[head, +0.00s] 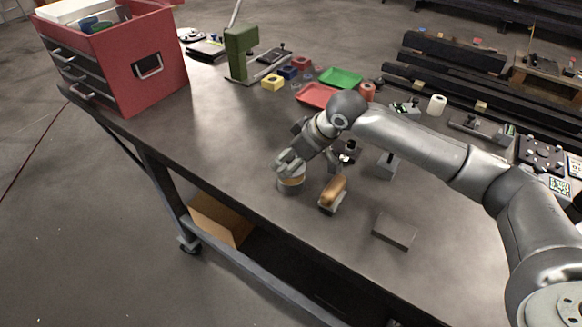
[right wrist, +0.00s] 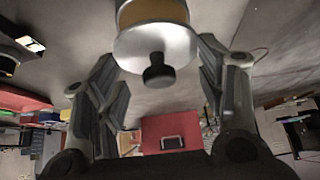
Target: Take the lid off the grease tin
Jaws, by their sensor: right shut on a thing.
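The grease tin (head: 291,188) is a small round metal tin with a yellow-orange band, near the table's front edge in the head view. My right gripper (head: 290,163) is over its top. In the right wrist view, the pale round lid (right wrist: 155,45) with a black knob (right wrist: 158,70) sits against the yellow band of the tin (right wrist: 152,13). The two fingers of my right gripper (right wrist: 158,57) are at opposite sides of the lid's rim, shut on it. In the head view the lid is mostly hidden by the gripper. My left gripper is not in view.
A brush-like tool with a tan top (head: 334,190) stands just right of the tin. A grey block (head: 394,231) lies further right. A red tool chest (head: 115,62) stands at the left. Red (head: 316,95) and green (head: 341,78) trays are behind. The table left of the tin is clear.

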